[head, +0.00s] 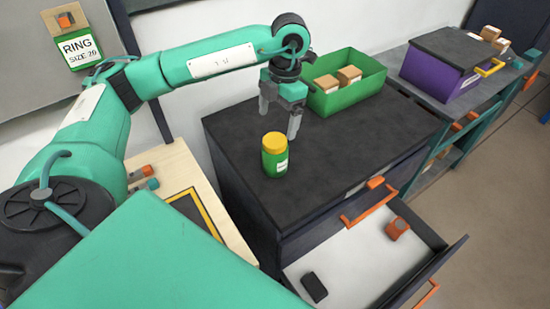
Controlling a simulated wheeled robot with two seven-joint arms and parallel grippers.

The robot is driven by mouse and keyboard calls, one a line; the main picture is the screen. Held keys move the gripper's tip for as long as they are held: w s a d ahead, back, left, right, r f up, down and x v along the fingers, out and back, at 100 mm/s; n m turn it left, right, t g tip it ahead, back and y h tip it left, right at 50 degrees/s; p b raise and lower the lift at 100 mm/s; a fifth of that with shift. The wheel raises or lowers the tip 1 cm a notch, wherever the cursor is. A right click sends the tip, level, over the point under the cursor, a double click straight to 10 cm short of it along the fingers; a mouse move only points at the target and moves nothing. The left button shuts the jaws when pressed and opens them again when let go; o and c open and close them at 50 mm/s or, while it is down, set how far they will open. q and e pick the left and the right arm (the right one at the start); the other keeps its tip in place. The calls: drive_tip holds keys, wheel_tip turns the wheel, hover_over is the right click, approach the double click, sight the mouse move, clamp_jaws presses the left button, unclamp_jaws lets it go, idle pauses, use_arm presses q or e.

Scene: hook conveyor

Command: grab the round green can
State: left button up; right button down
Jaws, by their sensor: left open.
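A round green can (275,160) with a yellow lid and a white label stands upright on the dark cabinet top, near its left front edge. My left gripper (278,122) hangs above and a little behind the can, fingers pointing down. Its fingers are apart with nothing between them, and it does not appear to touch the can. My right gripper is not in the view.
A green bin (357,97) with cardboard boxes stands at the back of the cabinet top (340,155). An open drawer (345,262) below holds an orange item (396,228) and a black item (314,287). A purple box (440,85) stands farther right.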

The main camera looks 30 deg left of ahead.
sight(274, 140)
use_arm(q)
drive_tip(key=f, duration=0.2)
drive_tip(key=f+p, duration=0.1)
drive_tip(key=f, duration=0.1)
drive_tip(key=s+f, duration=0.1)
drive_tip(key=f, duration=0.1)
drive_tip(key=shift+a+f, duration=0.25)
drive_tip(key=shift+d+f+p, duration=0.1)
drive_tip(key=shift+f+p, duration=0.45)
drive_tip(key=shift+p, duration=0.1)
wheel_tip(274, 140, down, 4)
drive_tip(key=shift+r+p, duration=0.2)
drive_tip(key=shift+p, duration=0.55)
drive_tip(key=shift+s+f, duration=0.1)
drive_tip(key=shift+f, duration=0.3)
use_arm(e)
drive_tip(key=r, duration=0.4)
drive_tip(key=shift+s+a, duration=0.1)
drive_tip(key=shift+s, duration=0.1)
use_arm(q)
drive_tip(key=shift+c, duration=0.4)
drive_tip(key=c, duration=1.3)
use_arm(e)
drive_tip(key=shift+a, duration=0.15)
use_arm(q)
drive_tip(key=shift+r, duration=0.1)
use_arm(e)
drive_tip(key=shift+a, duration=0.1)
